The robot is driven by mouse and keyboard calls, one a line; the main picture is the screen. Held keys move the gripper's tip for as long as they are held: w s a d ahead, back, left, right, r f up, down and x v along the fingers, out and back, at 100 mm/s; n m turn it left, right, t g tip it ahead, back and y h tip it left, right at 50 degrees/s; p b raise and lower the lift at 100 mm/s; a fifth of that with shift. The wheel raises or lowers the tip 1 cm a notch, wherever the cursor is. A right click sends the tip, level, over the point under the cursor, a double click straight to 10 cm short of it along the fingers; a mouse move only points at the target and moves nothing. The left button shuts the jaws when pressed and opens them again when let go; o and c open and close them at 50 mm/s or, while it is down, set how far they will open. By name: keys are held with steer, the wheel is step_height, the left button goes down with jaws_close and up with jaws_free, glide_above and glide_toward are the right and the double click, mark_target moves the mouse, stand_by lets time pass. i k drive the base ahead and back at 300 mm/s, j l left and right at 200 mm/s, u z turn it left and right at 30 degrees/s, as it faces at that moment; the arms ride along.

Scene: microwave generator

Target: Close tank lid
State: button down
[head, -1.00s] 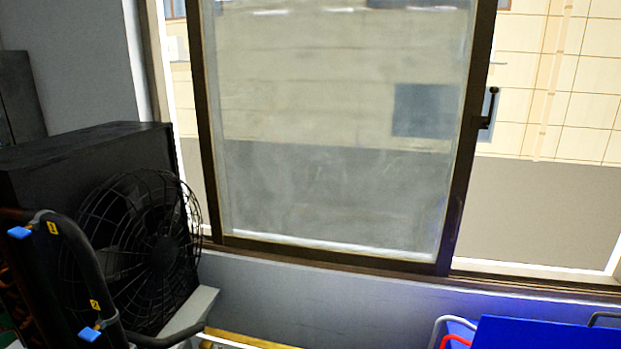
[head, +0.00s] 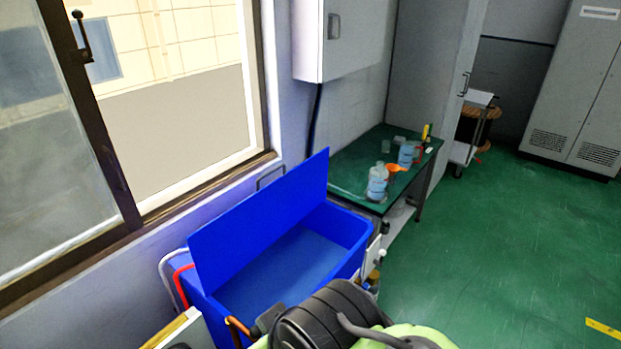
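The blue tank (head: 346,244) stands against the wall below the window, left of centre in the head view. It is an open rectangular box, and its inner floor shows. Its flat blue lid (head: 262,222) is raised and tilted up along the window side, so the tank is open. The near end of the tank is partly hidden by dark equipment. My gripper is not in view, so whether it is open or shut does not show.
A black rounded object with green parts (head: 330,318) fills the bottom centre. Red and white curved pipes (head: 180,278) stand at the tank's left. A green-topped table (head: 345,170) with bottles is behind it. Open green floor (head: 500,230) lies to the right.

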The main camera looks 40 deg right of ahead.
mark_target(220, 250)
steer(key=z, duration=0.85)
steer(key=i+l+u, duration=0.25)
steer(key=l+u, duration=0.3)
steer(key=i+l+u, duration=0.1)
steer(key=l+u, duration=0.15)
steer(key=l, duration=0.1)
